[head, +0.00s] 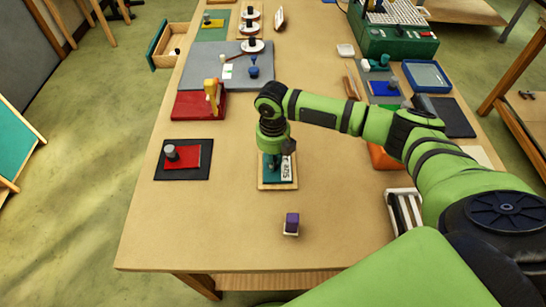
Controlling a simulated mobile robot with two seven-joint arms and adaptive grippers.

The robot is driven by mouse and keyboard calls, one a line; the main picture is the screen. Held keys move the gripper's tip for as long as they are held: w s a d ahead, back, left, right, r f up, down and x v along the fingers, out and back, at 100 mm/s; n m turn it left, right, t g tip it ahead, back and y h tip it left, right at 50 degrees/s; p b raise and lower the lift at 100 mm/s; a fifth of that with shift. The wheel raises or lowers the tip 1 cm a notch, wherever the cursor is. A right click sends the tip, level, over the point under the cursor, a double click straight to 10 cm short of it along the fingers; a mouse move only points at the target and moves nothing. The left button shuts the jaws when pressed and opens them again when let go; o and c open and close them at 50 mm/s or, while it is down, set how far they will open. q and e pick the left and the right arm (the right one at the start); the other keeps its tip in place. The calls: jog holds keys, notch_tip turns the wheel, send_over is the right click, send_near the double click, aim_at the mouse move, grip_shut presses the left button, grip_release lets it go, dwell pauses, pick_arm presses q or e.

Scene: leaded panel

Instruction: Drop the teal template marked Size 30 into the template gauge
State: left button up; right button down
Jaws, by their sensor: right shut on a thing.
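The teal template (288,181) lies at the middle of the table, with a white label on which "Size" can be read; the number is hidden or too small to tell. My right gripper (271,163) points straight down and is shut on the template, hiding its far left part. A pale wooden frame, which looks like the template gauge (277,187), shows around and under the template's near edge. I cannot tell whether the template lies inside the gauge or just above it. My left gripper is not in view.
A purple block on a white base (291,224) stands nearer the front edge. A red plate on a black mat (183,158) lies to the left, with a red tray (197,105) behind it. My right arm covers much of the right side. The front left table is clear.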

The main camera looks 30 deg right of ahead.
jog(key=shift+f, duration=0.3)
jog(key=c, duration=1)
grip_release()
jog(key=shift+r, duration=0.1)
jog(key=shift+o, duration=0.2)
notch_tip(320, 180, up, 12)
